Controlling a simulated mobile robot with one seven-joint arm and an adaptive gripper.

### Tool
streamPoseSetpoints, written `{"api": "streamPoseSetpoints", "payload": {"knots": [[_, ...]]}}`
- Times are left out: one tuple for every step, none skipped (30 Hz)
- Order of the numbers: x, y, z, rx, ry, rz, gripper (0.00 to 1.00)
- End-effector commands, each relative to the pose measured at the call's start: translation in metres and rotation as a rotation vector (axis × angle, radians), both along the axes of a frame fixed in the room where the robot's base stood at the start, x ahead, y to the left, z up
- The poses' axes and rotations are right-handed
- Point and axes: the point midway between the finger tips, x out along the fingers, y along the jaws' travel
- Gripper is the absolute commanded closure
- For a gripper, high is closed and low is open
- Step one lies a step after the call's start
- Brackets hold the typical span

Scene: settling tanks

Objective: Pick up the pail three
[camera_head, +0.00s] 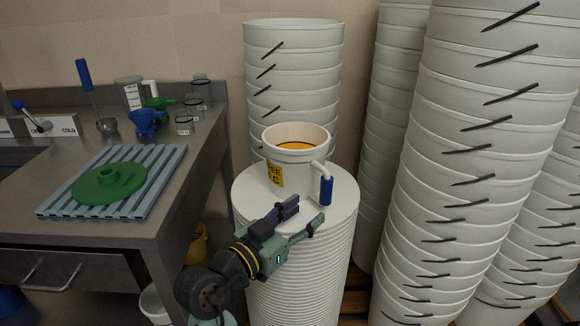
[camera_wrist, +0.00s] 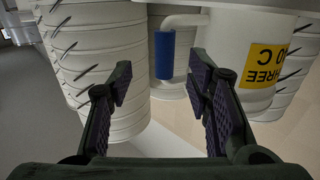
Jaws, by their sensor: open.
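Pail three (camera_head: 290,174) is a white pail with a yellow label and an orange inside. It stands upright on a stack of white lids (camera_head: 250,208). A blue grip on a white side handle (camera_head: 326,190) sticks out at its right front. In the wrist view the pail (camera_wrist: 228,45) shows at the upper right with a label reading "THREE", and its blue handle grip (camera_wrist: 164,55) is between and beyond the fingers. My gripper (camera_head: 304,213) is open and empty, just in front of the pail and near the handle. I see no contact with it.
Tall stacks of white buckets (camera_head: 470,160) stand to the right, and another stack (camera_head: 292,50) is behind the pail. At left is a grey bench (camera_head: 185,190) with a ribbed tray (camera_head: 150,195), a green lid (camera_head: 108,184) and several measuring vessels.

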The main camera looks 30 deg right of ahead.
Motion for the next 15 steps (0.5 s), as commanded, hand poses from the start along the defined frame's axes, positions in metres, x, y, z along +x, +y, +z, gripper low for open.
{"api": "streamPoseSetpoints", "payload": {"knots": [[0.001, -0.01, 0.003, 0.001, 0.001, -0.004, 0.54], [0.003, -0.015, 0.003, 0.0, 0.001, -0.003, 0.54], [0.005, -0.021, 0.003, 0.001, 0.001, -0.003, 0.54], [0.007, -0.025, 0.003, -0.001, 0.001, -0.002, 0.54], [0.008, -0.028, 0.003, -0.001, 0.001, -0.001, 0.54], [0.01, -0.033, 0.002, 0.0, 0.001, 0.0, 0.54], [0.011, -0.035, 0.002, 0.0, 0.0, 0.001, 0.54], [0.012, -0.037, 0.002, -0.001, 0.0, 0.002, 0.54], [0.013, -0.039, 0.002, -0.002, -0.002, 0.003, 0.54], [0.013, -0.041, 0.002, -0.002, -0.002, 0.003, 0.54], [0.014, -0.043, 0.003, -0.001, -0.001, 0.003, 0.54], [0.016, -0.047, 0.003, 0.0, 0.0, 0.002, 0.54], [0.017, -0.05, 0.004, 0.0, 0.001, 0.002, 0.54], [0.019, -0.054, 0.005, -0.001, 0.001, 0.002, 0.54], [0.022, -0.06, 0.005, -0.001, 0.002, 0.0, 0.54]]}}
